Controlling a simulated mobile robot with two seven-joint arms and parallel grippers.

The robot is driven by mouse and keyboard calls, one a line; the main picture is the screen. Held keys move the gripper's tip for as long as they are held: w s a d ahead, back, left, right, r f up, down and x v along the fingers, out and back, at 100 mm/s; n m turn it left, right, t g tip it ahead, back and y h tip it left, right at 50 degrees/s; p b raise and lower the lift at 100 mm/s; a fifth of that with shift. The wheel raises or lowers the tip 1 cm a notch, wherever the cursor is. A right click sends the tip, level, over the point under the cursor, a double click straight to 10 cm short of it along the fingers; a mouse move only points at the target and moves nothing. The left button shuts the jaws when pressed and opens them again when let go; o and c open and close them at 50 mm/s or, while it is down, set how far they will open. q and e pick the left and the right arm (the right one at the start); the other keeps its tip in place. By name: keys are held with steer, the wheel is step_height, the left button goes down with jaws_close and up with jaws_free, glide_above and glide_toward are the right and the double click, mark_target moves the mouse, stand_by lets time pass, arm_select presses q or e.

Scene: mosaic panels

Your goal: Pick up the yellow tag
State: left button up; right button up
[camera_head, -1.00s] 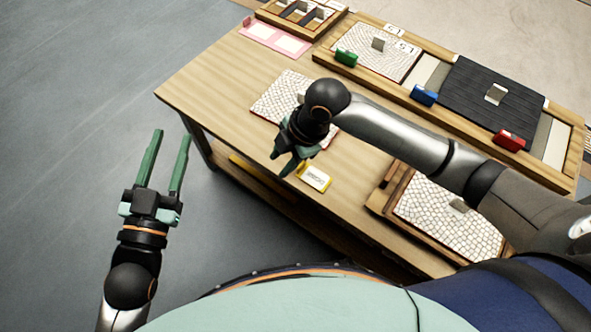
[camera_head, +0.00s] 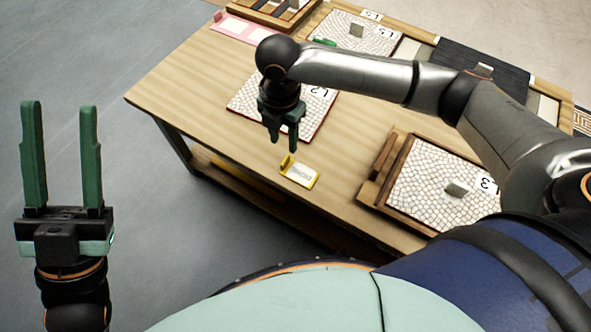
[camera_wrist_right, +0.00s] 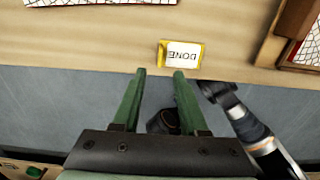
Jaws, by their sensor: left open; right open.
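The yellow tag (camera_head: 299,172) lies near the front edge of the wooden table, with a white label and a raised yellow end at its left. In the right wrist view the tag (camera_wrist_right: 181,54) shows the word DONE upside down, just beyond the fingertips. My right gripper (camera_head: 283,143) is open and empty, pointing down above the table just behind the tag, apart from it. It also shows in the right wrist view (camera_wrist_right: 159,73). My left gripper (camera_head: 58,106) is open and empty, over the floor left of the table.
A mosaic panel (camera_head: 243,101) lies behind the right gripper. Another panel (camera_head: 430,190) marked L3 sits in a wooden tray right of the tag. More panels, a dark board (camera_head: 470,68) and a pink tray (camera_head: 245,27) are at the back. Bare tabletop surrounds the tag.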

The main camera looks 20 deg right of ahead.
mark_target(285, 160)
step_height(285, 160, down, 2)
steer(key=shift+f+b, duration=0.25)
steer(key=shift+b, duration=0.15)
step_height(285, 160, down, 5)
steer(key=b, duration=0.2)
steer(key=shift+f+b, duration=0.1)
steer(key=shift+b, duration=0.25)
arm_select(q)
steer(key=f, duration=0.1)
steer(key=f+h, duration=0.1)
steer(key=f, duration=0.1)
steer(key=shift+s+d, duration=0.15)
steer(key=shift+s, duration=0.05)
arm_select(e)
jaws_close()
